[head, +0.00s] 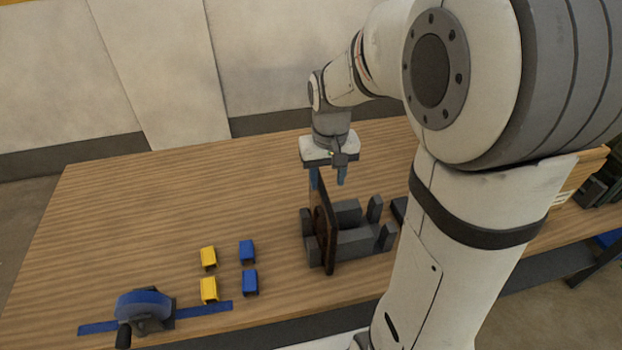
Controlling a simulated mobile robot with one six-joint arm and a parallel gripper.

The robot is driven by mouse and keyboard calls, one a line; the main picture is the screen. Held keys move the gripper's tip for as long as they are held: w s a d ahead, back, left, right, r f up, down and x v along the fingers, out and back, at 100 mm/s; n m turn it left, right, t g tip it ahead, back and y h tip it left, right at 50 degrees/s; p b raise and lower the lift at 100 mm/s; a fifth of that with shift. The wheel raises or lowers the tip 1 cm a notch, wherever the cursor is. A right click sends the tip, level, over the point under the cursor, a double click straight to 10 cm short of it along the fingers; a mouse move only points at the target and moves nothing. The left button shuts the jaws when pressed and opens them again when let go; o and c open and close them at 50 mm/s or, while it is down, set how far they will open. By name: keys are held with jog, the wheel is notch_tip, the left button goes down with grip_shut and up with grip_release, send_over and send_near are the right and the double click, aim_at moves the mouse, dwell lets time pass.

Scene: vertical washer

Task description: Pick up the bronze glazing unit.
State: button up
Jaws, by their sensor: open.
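The bronze glazing unit (324,226) looks like a thin dark brown panel. It stands upright, nearly edge-on to the head view, at the left side of a dark grey rack (360,243) on the table. My gripper (327,178) points down at the panel's top edge. Its two blue fingertips are apart, one to the left of the panel's top and one to the right. I cannot tell whether either finger touches the panel. The far face of the panel and part of the rack are hidden.
Two yellow blocks (208,258) and two blue blocks (247,251) lie left of the rack on the wooden table (180,200). A blue-and-grey device with a black handle (145,307) sits at the front left. The table's back left is clear. My arm hides the right part.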

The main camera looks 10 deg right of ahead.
aim_at(323, 191)
jog(key=f, duration=0.2)
jog(key=f+p, duration=0.1)
jog(key=f, duration=0.5)
jog(key=shift+w+a, duration=0.2)
jog(key=shift+a, duration=0.2)
grip_shut()
jog(key=shift+r, duration=0.1)
dwell(0.9)
